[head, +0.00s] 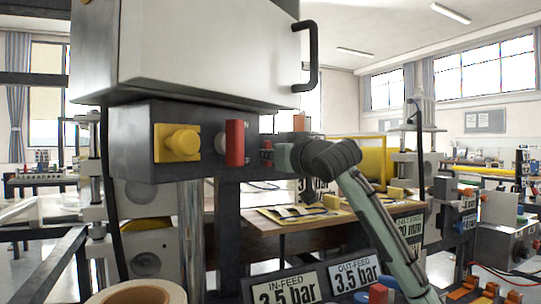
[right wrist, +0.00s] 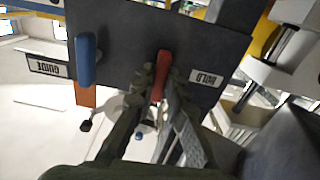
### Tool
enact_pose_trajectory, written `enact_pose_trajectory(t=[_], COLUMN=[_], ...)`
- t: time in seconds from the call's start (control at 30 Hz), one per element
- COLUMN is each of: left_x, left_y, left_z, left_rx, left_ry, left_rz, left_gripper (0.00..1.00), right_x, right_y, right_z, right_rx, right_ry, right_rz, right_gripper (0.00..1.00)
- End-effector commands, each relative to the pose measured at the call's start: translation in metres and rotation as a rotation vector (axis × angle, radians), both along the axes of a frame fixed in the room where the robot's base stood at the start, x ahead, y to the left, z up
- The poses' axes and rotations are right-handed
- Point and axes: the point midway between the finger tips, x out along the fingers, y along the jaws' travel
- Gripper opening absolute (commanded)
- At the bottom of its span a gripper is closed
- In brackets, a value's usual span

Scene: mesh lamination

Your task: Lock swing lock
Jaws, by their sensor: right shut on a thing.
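In the right wrist view a red lever (right wrist: 163,60) sits on a dark panel (right wrist: 125,30), beside an upside-down label that seems to read HOLD (right wrist: 206,78). My right gripper (right wrist: 159,88) is shut on this red lever, with one finger on each side of it. A blue lever (right wrist: 86,60) stands to its left, near a label that seems to read GUIDE (right wrist: 48,68). In the head view my right gripper (head: 284,156) reaches in from the right, beside the machine's control box. I cannot tell which part is the swing lock. My left gripper is not in view.
The control box (head: 136,130) carries a yellow knob (head: 182,143) and a red switch handle (head: 235,143). Above it is a pale housing (head: 210,45) with a black handle (head: 312,58). Pressure signs (head: 285,292) and a tape roll (head: 140,294) are at the bottom.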

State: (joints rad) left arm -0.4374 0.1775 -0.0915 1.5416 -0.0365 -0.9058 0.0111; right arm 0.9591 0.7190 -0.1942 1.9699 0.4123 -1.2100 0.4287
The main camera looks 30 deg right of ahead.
Motion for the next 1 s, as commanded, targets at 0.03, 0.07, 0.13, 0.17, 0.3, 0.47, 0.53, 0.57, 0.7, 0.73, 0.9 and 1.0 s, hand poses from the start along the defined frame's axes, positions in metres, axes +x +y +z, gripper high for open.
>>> enact_pose_trajectory(t=[0.03, 0.07, 0.13, 0.17, 0.3, 0.47, 0.53, 0.57, 0.7, 0.73, 0.9, 1.0], left_x=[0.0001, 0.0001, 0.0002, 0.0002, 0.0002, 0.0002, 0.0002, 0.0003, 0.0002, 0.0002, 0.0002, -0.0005], left_y=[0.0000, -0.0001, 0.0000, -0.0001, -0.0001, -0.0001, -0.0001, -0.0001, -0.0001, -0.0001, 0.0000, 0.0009], left_z=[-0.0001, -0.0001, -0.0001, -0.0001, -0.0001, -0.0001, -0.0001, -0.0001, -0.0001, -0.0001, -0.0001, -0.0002], left_rx=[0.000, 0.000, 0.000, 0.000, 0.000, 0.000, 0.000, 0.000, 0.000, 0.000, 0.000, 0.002], left_ry=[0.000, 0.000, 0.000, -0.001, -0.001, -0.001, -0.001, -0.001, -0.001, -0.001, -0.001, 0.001], left_rz=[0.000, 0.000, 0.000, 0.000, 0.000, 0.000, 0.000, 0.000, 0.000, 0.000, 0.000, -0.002], left_gripper=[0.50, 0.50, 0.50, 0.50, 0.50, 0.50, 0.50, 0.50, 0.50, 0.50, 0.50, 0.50], right_x=[0.0002, 0.0002, 0.0002, 0.0002, 0.0001, 0.0001, 0.0001, 0.0001, 0.0001, 0.0001, 0.0001, -0.0002], right_y=[0.0005, 0.0006, 0.0007, 0.0007, 0.0006, 0.0006, 0.0006, 0.0006, 0.0005, 0.0005, 0.0004, 0.0003], right_z=[-0.0010, -0.0010, -0.0011, -0.0011, -0.0010, -0.0011, -0.0011, -0.0011, -0.0009, -0.0008, -0.0005, -0.0003], right_rx=[0.013, 0.020, 0.032, 0.036, 0.043, 0.043, 0.043, 0.043, 0.042, 0.042, 0.041, 0.041], right_ry=[0.001, 0.001, 0.000, 0.000, 0.000, 0.000, 0.001, 0.001, 0.000, 0.000, -0.001, -0.001], right_rz=[0.001, 0.001, 0.001, 0.001, 0.001, 0.001, 0.001, 0.001, 0.001, 0.001, 0.001, 0.000], right_gripper=[0.00, 0.00, 0.00, 0.00, 0.00, 0.00, 0.00, 0.00, 0.29, 0.33, 0.34, 0.34])
